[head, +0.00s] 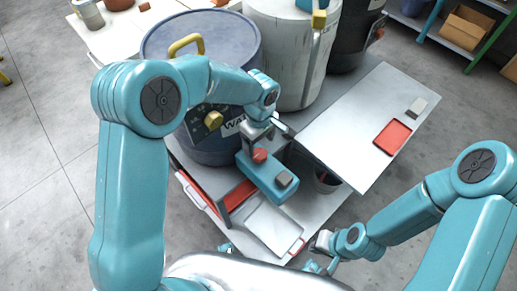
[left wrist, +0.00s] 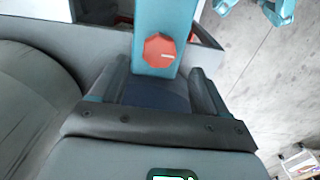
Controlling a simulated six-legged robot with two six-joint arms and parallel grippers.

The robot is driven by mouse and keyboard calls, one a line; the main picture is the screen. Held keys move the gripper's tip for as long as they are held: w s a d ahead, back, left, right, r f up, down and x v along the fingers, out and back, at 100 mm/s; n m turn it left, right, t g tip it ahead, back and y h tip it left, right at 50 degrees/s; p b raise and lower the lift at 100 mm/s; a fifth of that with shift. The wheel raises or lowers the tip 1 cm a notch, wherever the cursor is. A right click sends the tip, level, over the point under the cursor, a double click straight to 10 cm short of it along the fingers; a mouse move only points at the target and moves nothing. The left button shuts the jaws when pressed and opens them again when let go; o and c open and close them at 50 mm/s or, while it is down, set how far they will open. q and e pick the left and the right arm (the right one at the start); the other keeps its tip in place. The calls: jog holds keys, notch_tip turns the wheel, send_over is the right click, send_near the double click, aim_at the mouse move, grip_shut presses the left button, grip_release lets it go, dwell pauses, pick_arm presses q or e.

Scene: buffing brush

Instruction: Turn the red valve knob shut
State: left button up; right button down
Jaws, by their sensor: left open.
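The red valve knob (head: 260,155) sits on a teal block (head: 285,196) that sticks out in front of the blue drum. In the left wrist view the knob (left wrist: 159,51) is an eight-sided red disc with a small pale mark, on the teal block (left wrist: 167,13). My left gripper (head: 262,138) is right by the knob in the head view. In the left wrist view its open jaws (left wrist: 158,72) point at the knob, one finger on each side, with gaps visible. My right gripper (head: 318,243) is low at the front, away from the knob; its jaws are unclear.
The blue drum (head: 227,35) with a yellow handle stands behind the knob. A white drum (head: 289,45) is beside it. A pale tabletop (head: 350,113) to the right holds a red tray (head: 392,137). A flat grey tray (head: 270,228) lies below the teal block.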

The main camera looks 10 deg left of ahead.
aim_at(259, 153)
pick_arm(q)
notch_tip(259, 153, down, 5)
jog(key=shift+w+a+f, duration=0.1)
jog(key=c, duration=1)
jog(key=shift+c, duration=0.2)
